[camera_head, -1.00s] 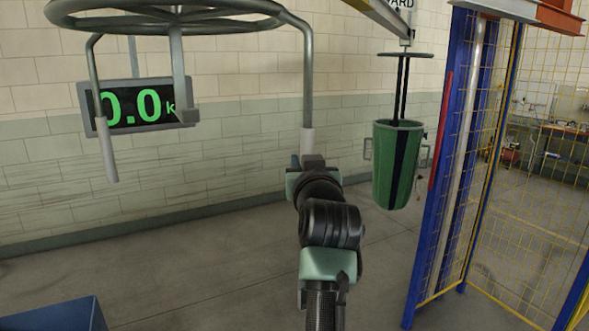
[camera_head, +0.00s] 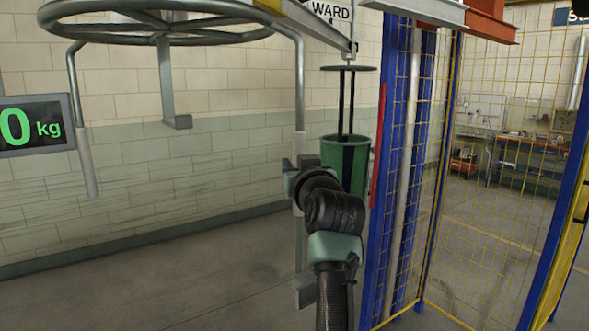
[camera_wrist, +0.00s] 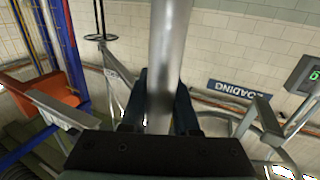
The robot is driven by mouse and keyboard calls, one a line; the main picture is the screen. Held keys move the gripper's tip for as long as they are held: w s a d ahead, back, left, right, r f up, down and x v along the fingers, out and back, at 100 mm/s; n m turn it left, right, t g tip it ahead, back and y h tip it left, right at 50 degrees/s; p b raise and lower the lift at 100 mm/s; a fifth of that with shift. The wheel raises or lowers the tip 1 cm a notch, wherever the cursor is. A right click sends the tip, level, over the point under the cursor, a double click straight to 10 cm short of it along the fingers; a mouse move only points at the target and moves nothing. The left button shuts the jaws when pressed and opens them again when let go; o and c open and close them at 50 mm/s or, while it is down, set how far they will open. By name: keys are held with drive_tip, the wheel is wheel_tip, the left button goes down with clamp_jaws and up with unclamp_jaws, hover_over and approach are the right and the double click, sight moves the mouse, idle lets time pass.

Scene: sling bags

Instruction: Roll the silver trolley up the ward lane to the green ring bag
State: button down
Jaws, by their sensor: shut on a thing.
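The silver trolley (camera_head: 299,95) is a grey ring frame hanging at the upper left of the head view, with several legs reaching down. My gripper (camera_head: 305,166) is at its right-hand leg. In the wrist view the fingers (camera_wrist: 160,105) are shut on an upright silver tube (camera_wrist: 170,50). The green ring bag (camera_head: 360,170) hangs behind and to the right of my gripper, under a dark disc; my gripper covers part of its left side. A WARD sign (camera_head: 330,11) hangs on a yellow beam (camera_head: 314,24) above the bag.
A blue-framed yellow mesh fence (camera_head: 475,170) stands close on the right, with a red strip (camera_head: 378,145) beside the bag. A display reading kg (camera_head: 38,127) is at the left edge. A LOADING sign (camera_wrist: 238,90) shows in the wrist view. The floor at left is clear.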

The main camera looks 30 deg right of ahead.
drive_tip(key=shift+s+d+f, duration=0.15)
drive_tip(key=shift+d, duration=0.5)
drive_tip(key=c, duration=0.9)
unclamp_jaws()
drive_tip(key=shift+s+d, duration=0.1)
drive_tip(key=shift+o, duration=1.2)
drive_tip(key=shift+s+d, duration=0.15)
drive_tip(key=shift+s, duration=0.05)
drive_tip(key=b+v, duration=0.5)
drive_tip(key=v, duration=0.8)
